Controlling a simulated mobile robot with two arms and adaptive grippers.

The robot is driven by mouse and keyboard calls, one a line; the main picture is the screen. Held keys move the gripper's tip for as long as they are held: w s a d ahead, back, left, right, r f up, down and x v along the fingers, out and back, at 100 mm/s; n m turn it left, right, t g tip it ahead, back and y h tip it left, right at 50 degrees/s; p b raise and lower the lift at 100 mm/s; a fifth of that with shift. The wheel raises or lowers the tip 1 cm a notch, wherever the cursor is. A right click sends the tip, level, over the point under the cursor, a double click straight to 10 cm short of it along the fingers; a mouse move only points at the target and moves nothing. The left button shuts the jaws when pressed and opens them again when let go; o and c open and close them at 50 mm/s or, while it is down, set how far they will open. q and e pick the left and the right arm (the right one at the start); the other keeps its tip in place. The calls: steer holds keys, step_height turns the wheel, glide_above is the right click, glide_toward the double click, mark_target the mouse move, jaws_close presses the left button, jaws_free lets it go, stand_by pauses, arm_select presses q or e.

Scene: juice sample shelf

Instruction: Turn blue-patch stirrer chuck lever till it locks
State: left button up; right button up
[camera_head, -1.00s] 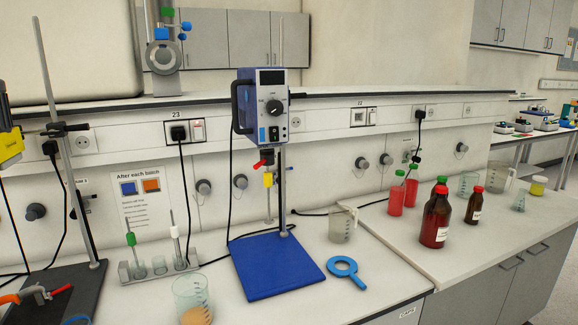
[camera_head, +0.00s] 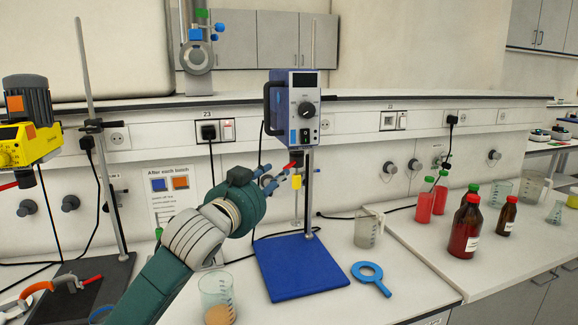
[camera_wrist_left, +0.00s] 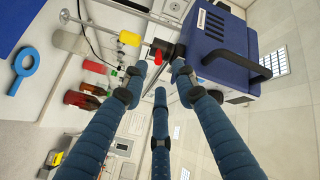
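The blue stirrer (camera_head: 292,110) with a round dial hangs on its rod above a blue base plate (camera_head: 300,268). My left gripper (camera_head: 272,178) reaches up from the lower left, fingertips close to the lever. In the left wrist view its three fingers (camera_wrist_left: 158,78) are spread near the dark chuck (camera_wrist_left: 163,50); contact is unclear. My right gripper is not in view.
A yellow stirrer (camera_head: 22,135) with an orange patch stands at left. A beaker (camera_head: 218,298) is below my left arm. Red-liquid bottles (camera_head: 465,228) stand further right.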

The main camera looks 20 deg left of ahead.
mark_target(288, 165)
arm_select(q)
steer(key=w+p, duration=0.1)
steer(key=w, duration=0.5)
steer(key=w+d+p, duration=0.1)
steer(key=w, duration=0.2)
steer(key=shift+p, duration=0.35)
steer(key=shift+w+d+f, duration=0.1)
steer(key=shift+w, duration=0.35)
jaws_close()
